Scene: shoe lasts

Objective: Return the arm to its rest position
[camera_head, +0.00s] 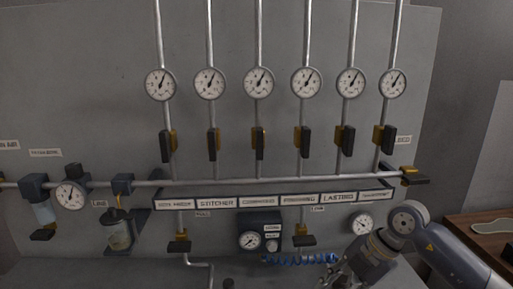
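My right arm (405,225) comes in from the lower right, grey-blue with a pale round joint. My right gripper (335,280) is at the bottom edge, partly cut off, in front of the wall panel and near the blue coiled hose (300,260). Its fingers are too small and cropped to tell whether they are open or hold anything. My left gripper is not in view.
A grey panel (100,100) carries vertical pipes with round gauges (258,82) and black-handled valves (260,143). A horizontal pipe (330,181) runs above a label strip. A filter bowl (119,235) hangs at left. A wooden bench (480,238) stands at right.

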